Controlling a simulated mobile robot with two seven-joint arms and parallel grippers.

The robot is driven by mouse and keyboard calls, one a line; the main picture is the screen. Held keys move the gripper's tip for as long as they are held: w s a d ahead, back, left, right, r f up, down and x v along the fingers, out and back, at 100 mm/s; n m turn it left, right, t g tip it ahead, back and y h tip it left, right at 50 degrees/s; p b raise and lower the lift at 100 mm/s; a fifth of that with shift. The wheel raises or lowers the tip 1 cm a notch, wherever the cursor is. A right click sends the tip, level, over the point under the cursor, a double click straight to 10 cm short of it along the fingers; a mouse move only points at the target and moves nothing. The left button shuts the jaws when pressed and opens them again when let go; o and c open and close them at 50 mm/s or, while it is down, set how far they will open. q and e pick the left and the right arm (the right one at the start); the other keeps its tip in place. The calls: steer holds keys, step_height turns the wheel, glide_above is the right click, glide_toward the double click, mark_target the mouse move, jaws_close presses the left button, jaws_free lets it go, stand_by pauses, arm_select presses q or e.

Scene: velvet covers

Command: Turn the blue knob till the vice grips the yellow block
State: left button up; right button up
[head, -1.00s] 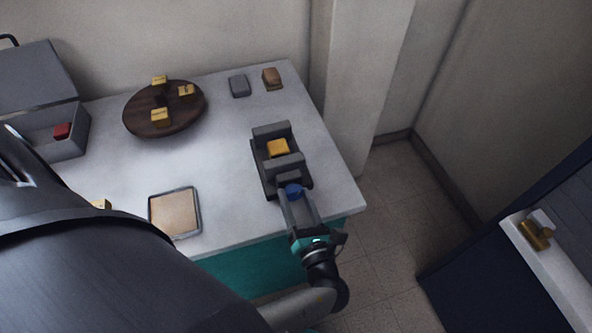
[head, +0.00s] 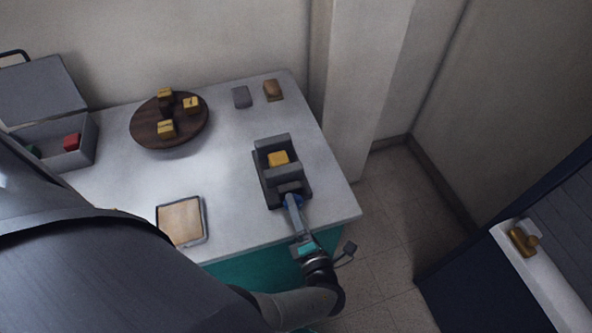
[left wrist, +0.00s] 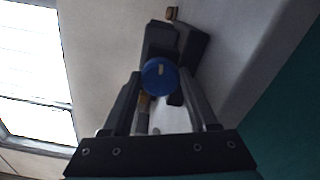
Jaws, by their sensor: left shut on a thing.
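The dark grey vice (head: 264,184) stands near the right end of the white table. The yellow block (head: 279,159) sits between its two jaws. The near jaw partly hides the block's base, so I cannot tell whether they touch. The blue knob (head: 298,200) is at the vice's near end; it also shows round in the left wrist view (left wrist: 159,76). My left gripper (head: 291,203) is shut on the knob, with one finger on each side of it in the left wrist view (left wrist: 160,88). In the head view its fingers appear nearly edge-on. My right gripper is not in view.
A round wooden board (head: 143,131) with several yellow blocks stands left of the vice. A square tan tray (head: 180,222) lies near the front edge. A grey block (head: 242,97) and a brown block (head: 273,90) lie behind. An open grey box (head: 75,160) is at left.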

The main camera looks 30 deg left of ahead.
arm_select(q)
steer(key=shift+m, duration=0.6)
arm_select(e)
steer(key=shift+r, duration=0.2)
arm_select(q)
steer(key=o, duration=1.4)
steer(key=shift+c, duration=0.2)
